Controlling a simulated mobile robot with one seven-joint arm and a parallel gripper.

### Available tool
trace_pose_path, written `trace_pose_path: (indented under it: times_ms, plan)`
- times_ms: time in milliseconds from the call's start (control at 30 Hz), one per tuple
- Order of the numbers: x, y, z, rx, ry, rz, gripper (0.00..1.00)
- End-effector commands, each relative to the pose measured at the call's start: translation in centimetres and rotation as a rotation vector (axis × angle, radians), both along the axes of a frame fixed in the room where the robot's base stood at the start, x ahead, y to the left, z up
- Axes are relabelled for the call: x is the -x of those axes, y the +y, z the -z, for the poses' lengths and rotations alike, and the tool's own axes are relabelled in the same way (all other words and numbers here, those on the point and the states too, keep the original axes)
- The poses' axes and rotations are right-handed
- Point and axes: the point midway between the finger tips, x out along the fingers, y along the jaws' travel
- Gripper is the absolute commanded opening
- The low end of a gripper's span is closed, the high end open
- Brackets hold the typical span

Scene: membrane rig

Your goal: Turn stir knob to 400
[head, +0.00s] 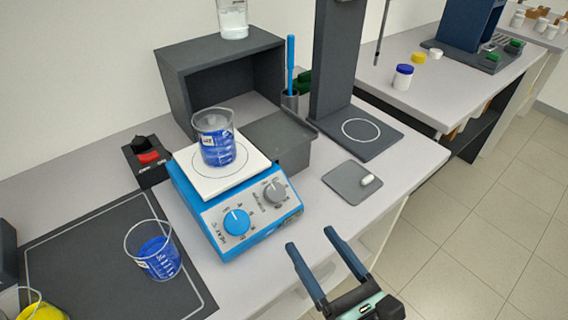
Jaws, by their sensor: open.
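The blue hotplate stirrer (256,243) stands on the bench at the picture's middle. Its front panel has a blue knob (237,222) on the left, by lettering that looks like HEAT, and a grey knob (275,191) on the right, the likely stir knob. The numbers around the grey knob are too small to read. A beaker with blue liquid (218,140) stands on the white top plate (201,180). My gripper (308,245) is open and empty, in front of and to the lower right of the stirrer, apart from both knobs.
A second beaker with blue liquid (155,252) stands on the dark mat (85,245) at left. A red-switch box (147,160) is behind the stirrer's left. A grey pad (343,183) with a white capsule-like piece (368,180) lies right of it. A dark stand (368,139) rises behind.

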Motion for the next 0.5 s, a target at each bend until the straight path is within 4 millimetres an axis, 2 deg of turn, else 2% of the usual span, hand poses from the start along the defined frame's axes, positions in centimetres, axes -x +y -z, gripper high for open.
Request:
trace_pose_path:
  times_ms: [100, 233, 500]
  plan:
    - [0.3, 0.1, 0.6, 0.028, 0.024, -0.009, 0.79]
    - [-0.7, 0.7, 0.7, 0.030, 0.025, -0.013, 0.79]
    - [-5.6, 3.1, 0.5, 0.027, 0.023, -0.013, 0.79]
